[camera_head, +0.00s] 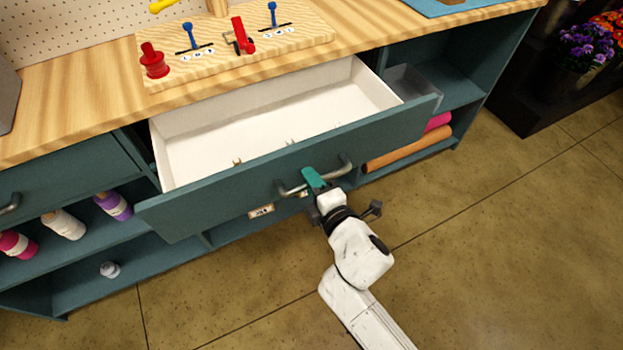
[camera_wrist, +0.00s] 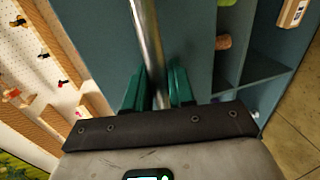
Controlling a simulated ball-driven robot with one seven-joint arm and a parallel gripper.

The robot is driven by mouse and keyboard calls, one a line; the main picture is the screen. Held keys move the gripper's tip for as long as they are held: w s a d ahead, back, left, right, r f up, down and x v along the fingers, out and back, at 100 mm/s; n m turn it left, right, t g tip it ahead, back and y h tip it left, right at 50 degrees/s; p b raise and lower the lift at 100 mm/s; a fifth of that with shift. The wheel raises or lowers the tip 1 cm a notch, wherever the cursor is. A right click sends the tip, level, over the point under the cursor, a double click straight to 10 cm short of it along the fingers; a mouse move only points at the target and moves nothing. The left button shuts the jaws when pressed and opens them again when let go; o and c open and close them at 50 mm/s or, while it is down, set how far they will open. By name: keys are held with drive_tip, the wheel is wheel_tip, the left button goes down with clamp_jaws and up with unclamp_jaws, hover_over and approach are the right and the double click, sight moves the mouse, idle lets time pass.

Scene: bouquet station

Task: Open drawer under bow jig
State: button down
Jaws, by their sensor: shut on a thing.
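The drawer (camera_head: 185,215) under the bow jig (camera_head: 240,42) is pulled well out, with its teal front away from the cabinet and its white inside showing. A few small items lie near its front inside wall. My gripper (camera_head: 313,180) is shut on the drawer's metal bar handle (camera_head: 343,170), near the middle of the front. In the wrist view the handle (camera_wrist: 147,40) runs between my two teal fingers (camera_wrist: 158,90). The bow jig is a wooden board with red and blue pegs on the worktop above.
The wooden worktop (camera_head: 75,100) lies above the drawer. Open shelves to the left hold bottles (camera_head: 65,225). Rolls (camera_head: 410,150) lie on the shelf at right. Flowers (camera_head: 585,45) stand at far right. The tiled floor (camera_head: 480,240) in front is clear.

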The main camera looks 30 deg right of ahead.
drive_tip(key=c, duration=1.1)
unclamp_jaws()
drive_tip(key=v, duration=1)
drive_tip(key=shift+s, duration=0.4)
drive_tip(key=s+d+f+m+g+h+p, duration=0.1)
drive_tip(key=s+d+f+m+g+h, duration=0.15)
drive_tip(key=d+m, duration=0.25)
drive_tip(key=s+d+f+m+g+h+p, duration=0.1)
drive_tip(key=s+d+f+m+g, duration=0.1)
drive_tip(key=d+m+g, duration=0.3)
drive_tip(key=s+f+m+g+y+p, duration=0.1)
drive_tip(key=s+m+g+y+p, duration=0.1)
drive_tip(key=s+m+g, duration=0.5)
drive_tip(key=s+a+m+y, duration=0.1)
drive_tip(key=s, duration=0.4)
drive_tip(key=shift+s+f, duration=0.15)
drive_tip(key=shift+f, duration=0.1)
